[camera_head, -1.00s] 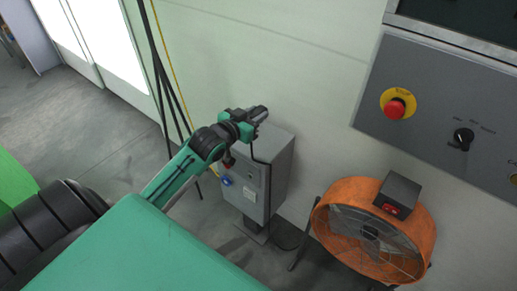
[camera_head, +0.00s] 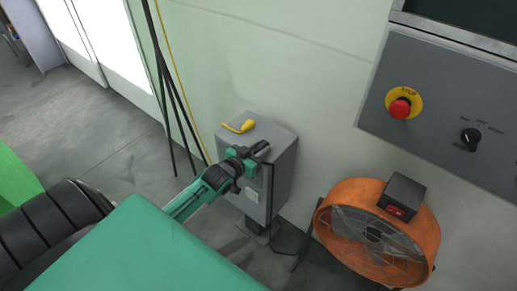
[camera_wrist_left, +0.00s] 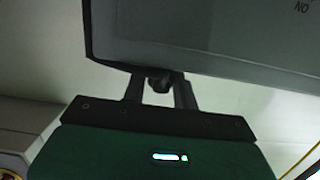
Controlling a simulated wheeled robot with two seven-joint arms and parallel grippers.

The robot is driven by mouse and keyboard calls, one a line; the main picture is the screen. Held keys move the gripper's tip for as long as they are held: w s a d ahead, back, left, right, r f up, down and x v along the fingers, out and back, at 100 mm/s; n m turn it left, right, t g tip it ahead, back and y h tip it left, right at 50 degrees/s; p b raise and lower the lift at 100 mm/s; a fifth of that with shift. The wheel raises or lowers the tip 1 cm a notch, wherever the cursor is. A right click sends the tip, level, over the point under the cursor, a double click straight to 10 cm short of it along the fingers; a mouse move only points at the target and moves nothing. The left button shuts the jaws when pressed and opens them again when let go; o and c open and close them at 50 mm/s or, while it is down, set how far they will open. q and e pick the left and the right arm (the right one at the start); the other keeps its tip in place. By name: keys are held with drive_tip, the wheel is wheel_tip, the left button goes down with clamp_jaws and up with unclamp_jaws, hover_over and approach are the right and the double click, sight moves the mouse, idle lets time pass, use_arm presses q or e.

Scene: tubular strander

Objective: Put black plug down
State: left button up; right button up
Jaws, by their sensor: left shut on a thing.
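My left gripper (camera_head: 262,149) is in front of the upper front of a grey cabinet (camera_head: 284,165), below its top edge. In the left wrist view it is shut on the black plug (camera_wrist_left: 159,83), a small dark piece between the two fingers. The plug cannot be made out in the head view. A dark cable (camera_head: 270,195) hangs down the cabinet's front from near the gripper. Part of the cabinet's front is hidden behind my arm. My right gripper is not in view.
A yellow handle (camera_head: 241,127) lies on the cabinet's top. An orange fan (camera_head: 425,240) stands to the right. A control panel (camera_head: 440,95) with a red stop button (camera_head: 400,107) is on the wall. Black cables (camera_head: 172,95) hang at the left; open floor (camera_head: 95,125) lies further left.

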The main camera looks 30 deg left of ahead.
use_arm(q)
drive_tip(key=shift+f, duration=0.3)
drive_tip(key=o, duration=1)
